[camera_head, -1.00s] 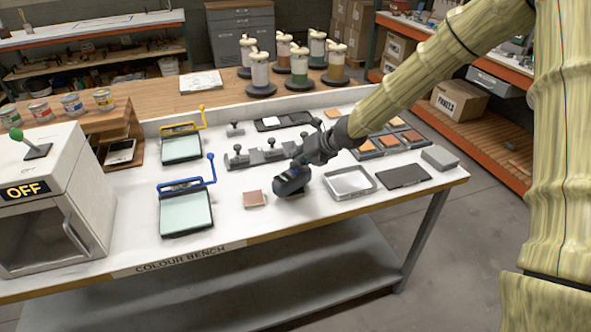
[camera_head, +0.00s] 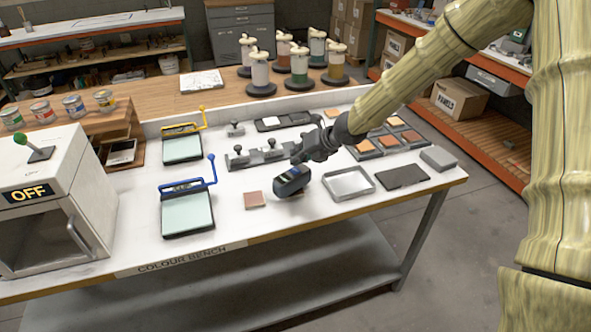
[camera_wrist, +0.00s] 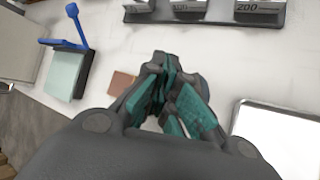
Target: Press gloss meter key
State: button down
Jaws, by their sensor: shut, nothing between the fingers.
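The gloss meter (camera_head: 292,181) is a dark, rounded handheld device with a small bluish patch on top, near the front edge of the white bench in the head view. My gripper (camera_head: 299,160) is just above and behind it, fingers pointing down, and appears apart from it. In the wrist view my gripper (camera_wrist: 166,72) is shut and empty, with teal pads on its fingers. There the fingers mostly hide the meter, and its key cannot be made out.
A reddish tile (camera_head: 254,200) lies left of the meter, and a shallow metal tray (camera_head: 349,184) lies to its right. Blue-handled (camera_head: 187,211) and yellow-handled (camera_head: 182,148) boards stand further left. A grey block rack (camera_head: 257,158) is behind. The bench's front strip is mostly clear.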

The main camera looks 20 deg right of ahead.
aim_at(297, 168)
jog(key=shift+r+p, duration=2)
jog(key=shift+r, duration=0.45)
